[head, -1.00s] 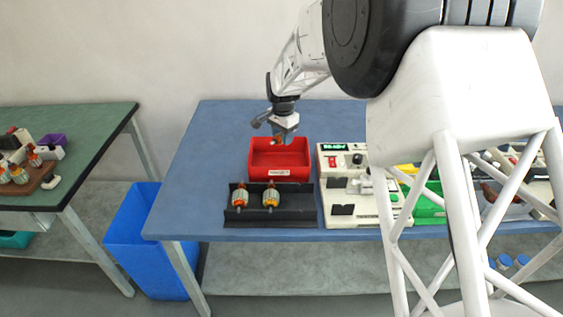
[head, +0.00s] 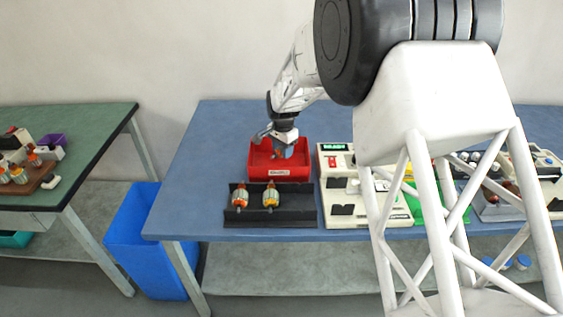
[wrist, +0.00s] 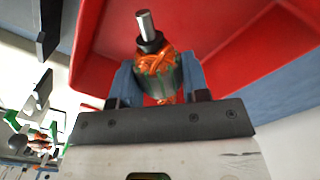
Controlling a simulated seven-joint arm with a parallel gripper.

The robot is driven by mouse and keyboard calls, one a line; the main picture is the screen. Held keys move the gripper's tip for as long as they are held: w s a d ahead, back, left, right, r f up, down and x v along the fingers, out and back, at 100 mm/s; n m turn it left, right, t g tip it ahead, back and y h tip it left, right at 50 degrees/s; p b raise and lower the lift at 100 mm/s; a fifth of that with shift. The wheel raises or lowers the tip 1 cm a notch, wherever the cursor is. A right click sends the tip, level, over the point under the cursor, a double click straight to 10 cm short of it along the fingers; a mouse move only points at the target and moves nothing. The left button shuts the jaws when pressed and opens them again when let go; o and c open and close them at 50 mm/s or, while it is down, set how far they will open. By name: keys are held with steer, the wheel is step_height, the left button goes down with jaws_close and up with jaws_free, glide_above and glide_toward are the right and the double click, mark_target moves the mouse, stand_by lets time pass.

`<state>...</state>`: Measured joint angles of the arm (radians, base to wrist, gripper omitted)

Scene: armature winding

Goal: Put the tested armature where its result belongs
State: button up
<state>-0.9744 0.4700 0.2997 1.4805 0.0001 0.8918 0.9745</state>
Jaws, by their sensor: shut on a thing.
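My gripper (head: 283,150) is low over the red bin (head: 259,172) at the back of the blue table. In the wrist view, my gripper (wrist: 158,82) is shut on an armature (wrist: 155,62) with orange windings, a grey core and a steel shaft. The armature is in front of the red bin's inside (wrist: 225,35); I cannot tell whether it touches the floor. The tester (head: 338,160), a pale unit with a lit green display, stands to the right of the bin. A green bin (head: 431,207) is partly hidden behind my arm.
A black rack (head: 300,207) with two armatures (head: 241,197) stands in front of the red bin. A blue waste bin (head: 145,240) is on the floor at left. A green table (head: 90,125) with other parts is farther left. The blue table's back left is clear.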

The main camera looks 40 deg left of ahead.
steer(key=o, duration=1.2)
steer(key=shift+r, duration=3.9)
